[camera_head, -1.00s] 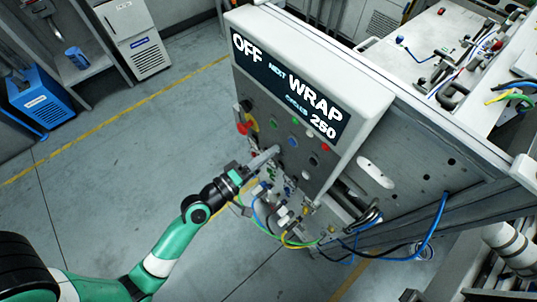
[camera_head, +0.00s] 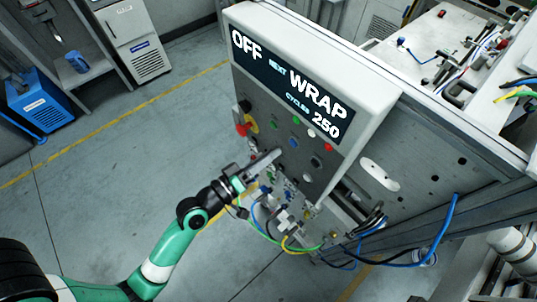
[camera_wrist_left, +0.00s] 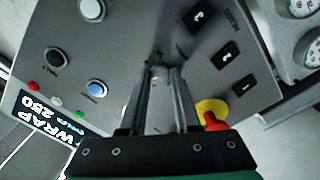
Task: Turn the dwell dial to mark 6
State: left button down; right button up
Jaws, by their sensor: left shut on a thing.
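My left gripper (camera_head: 277,154) reaches the lower part of the control panel (camera_head: 310,170) from the left. In the left wrist view, its two fingers (camera_wrist_left: 160,75) point straight at the panel face. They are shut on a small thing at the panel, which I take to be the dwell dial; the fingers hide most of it. I cannot read its pointer or any mark, including mark 6. My right gripper is not in view.
A red and yellow stop button (camera_wrist_left: 214,118) sits close beside the fingers. Black switches (camera_wrist_left: 222,52), a blue button (camera_wrist_left: 96,88) and a white button (camera_wrist_left: 92,10) surround them. The display (camera_head: 290,85) reads OFF, WRAP, 250. Loose cables (camera_head: 290,240) hang below.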

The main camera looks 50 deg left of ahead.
pick_arm(q)
jog(key=c, duration=0.6)
grip_release()
jog(key=s+b, duration=0.4)
jog(key=s, duration=0.7)
jog(key=shift+s+d, duration=0.1)
jog(key=shift+s, duration=0.25)
